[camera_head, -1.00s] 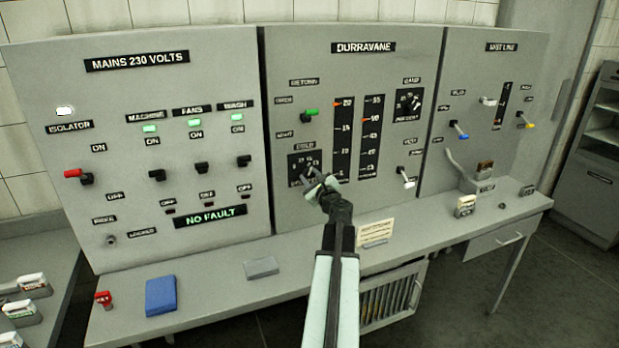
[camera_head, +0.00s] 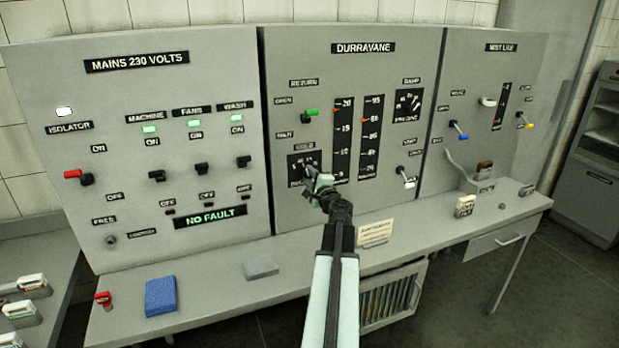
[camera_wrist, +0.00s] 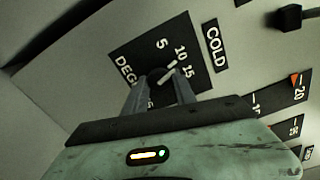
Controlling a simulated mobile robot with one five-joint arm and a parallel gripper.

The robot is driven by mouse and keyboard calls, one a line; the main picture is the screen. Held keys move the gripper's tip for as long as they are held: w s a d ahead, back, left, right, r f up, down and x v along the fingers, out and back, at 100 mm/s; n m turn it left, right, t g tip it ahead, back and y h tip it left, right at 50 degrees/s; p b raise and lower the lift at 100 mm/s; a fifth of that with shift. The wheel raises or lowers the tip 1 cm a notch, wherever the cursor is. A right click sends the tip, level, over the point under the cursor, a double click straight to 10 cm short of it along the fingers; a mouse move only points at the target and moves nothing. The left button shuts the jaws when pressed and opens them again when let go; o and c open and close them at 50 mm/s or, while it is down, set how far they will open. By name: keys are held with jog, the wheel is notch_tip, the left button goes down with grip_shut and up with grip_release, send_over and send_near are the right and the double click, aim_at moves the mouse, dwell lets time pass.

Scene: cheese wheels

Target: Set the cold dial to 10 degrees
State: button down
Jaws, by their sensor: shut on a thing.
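The cold dial is a black square plate (camera_head: 293,172) low on the left of the DURRAVANE panel, mostly visible beside my gripper (camera_head: 309,173). In the wrist view its plate (camera_wrist: 127,58) carries the numbers 5, 10 and 15, with the COLD label (camera_wrist: 214,46) beside it. The dark knob (camera_wrist: 157,74) has a white pointer line (camera_wrist: 168,73), which appears to point between 10 and 15. My gripper (camera_wrist: 158,84) is shut on the knob, one finger on each side. The fingers hide part of the plate and its lower numbers.
Left of it, the mains panel (camera_head: 150,225) has several switches and a red-handled isolator (camera_head: 79,175). A white-tipped lever (camera_head: 407,180) is to the right. A blue cloth-like block (camera_head: 160,296), a grey block (camera_head: 261,268) and a paper card (camera_head: 375,232) are on the desk below.

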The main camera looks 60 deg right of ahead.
jog(key=shift+w+n, duration=0.1)
jog(key=shift+n, duration=0.2)
dwell(0.4)
jog(key=c, duration=1)
grip_release()
jog(key=shift+c, duration=0.2)
jog(key=v, duration=0.8)
jog(key=shift+w, duration=0.1)
